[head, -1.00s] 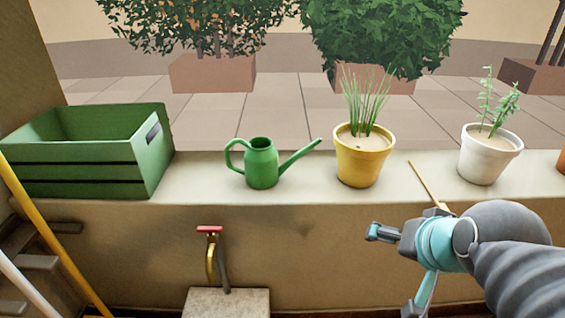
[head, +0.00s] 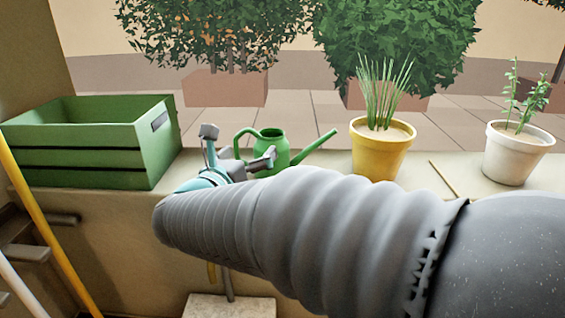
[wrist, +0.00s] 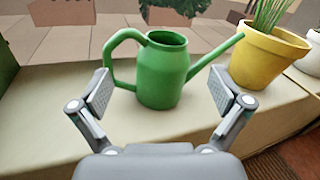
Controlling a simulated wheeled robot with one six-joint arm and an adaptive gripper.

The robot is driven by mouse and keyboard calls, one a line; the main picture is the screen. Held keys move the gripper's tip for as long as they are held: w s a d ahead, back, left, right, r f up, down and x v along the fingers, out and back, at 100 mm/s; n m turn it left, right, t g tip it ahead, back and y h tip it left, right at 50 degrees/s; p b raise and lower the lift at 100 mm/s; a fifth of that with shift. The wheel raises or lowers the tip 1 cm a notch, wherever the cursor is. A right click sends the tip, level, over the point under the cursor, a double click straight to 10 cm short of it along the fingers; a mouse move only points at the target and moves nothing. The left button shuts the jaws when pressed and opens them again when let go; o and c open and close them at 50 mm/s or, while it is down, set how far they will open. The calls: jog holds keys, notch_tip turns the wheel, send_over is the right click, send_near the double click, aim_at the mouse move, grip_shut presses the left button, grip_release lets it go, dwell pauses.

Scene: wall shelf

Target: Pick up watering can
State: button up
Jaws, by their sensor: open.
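The green watering can (head: 271,140) stands upright on the ledge, its handle to the left and its spout to the right. It also shows in the wrist view (wrist: 162,72), centred just beyond my fingertips. My gripper (wrist: 161,98) is open and empty, with one finger on each side of the can's body in the picture. In the head view my gripper (head: 238,152) is in front of the can and hides part of its lower body. I cannot tell whether either finger touches the can.
A green crate (head: 85,157) stands on the ledge (head: 335,163) to the left. A yellow pot with grassy leaves (head: 380,155) stands close to the right of the spout. A white pot (head: 517,157) is farther right, with a thin stick (head: 443,178) between them.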

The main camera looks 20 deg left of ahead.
aim_at(285, 151)
jog(key=s+a+f+m+h, duration=0.2)
jog(key=s+f+m, duration=0.1)
jog(key=m, duration=0.1)
jog(key=w+d, duration=0.1)
jog(key=w, duration=0.3)
jog(key=w+d, duration=0.1)
jog(key=w, duration=0.3)
jog(key=w+d, duration=0.2)
jog(key=w, duration=0.2)
jog(key=shift+w, duration=0.4)
jog(key=c, duration=1)
